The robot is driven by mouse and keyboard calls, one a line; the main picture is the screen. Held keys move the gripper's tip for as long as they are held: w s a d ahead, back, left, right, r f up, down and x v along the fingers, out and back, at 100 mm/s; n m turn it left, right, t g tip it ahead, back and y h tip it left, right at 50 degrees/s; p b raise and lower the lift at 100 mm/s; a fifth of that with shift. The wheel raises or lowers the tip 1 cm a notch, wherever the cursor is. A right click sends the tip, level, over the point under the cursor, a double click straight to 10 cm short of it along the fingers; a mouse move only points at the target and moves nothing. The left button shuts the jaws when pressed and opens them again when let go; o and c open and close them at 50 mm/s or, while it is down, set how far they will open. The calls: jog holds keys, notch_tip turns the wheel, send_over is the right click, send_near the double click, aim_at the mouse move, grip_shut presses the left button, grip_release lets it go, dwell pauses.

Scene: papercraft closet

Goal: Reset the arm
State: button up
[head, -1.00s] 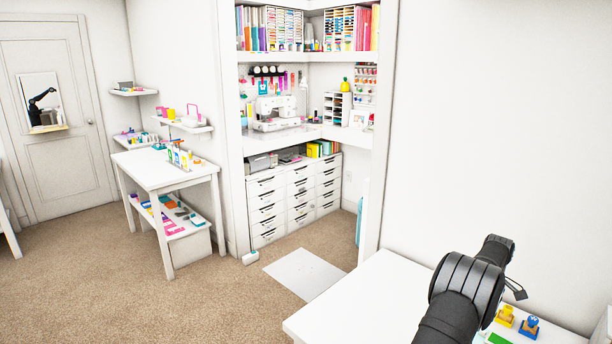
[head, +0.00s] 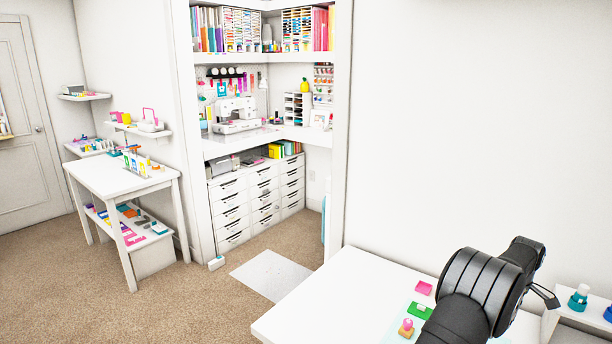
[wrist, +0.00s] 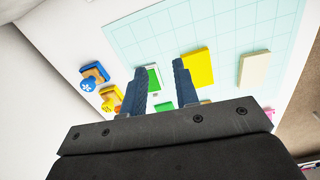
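My gripper (wrist: 157,72) shows in the wrist view with its two dark blue fingers apart and nothing held between them. It is above a white table with a pale blue gridded mat (wrist: 130,38). In the head view my dark arm reaches in from the lower right over the white table (head: 310,300), and the gripper's fingers are mostly hidden behind the wrist.
Stamps, one blue (wrist: 92,78) and one yellow (wrist: 110,98), stand beside the mat. A small white shelf (head: 580,318) with stamps is right of my arm. Open carpet lies left of the table.

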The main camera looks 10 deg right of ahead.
jog(key=w+f, duration=0.2)
jog(key=w, duration=0.1)
jog(key=w+a+f, duration=0.1)
jog(key=w+f, duration=0.1)
jog(key=w, duration=0.2)
jog(key=w+a+f, duration=0.1)
jog(key=w+f, duration=0.1)
jog(key=w, duration=0.1)
jog(key=shift+w+a+f, duration=0.15)
jog(key=shift+f, duration=0.05)
jog(key=shift+w+a+f, duration=0.1)
jog(key=shift+w+f, duration=0.1)
jog(key=shift+f, duration=0.35)
jog(key=shift+w+f, duration=0.15)
jog(key=shift+f, duration=1.25)
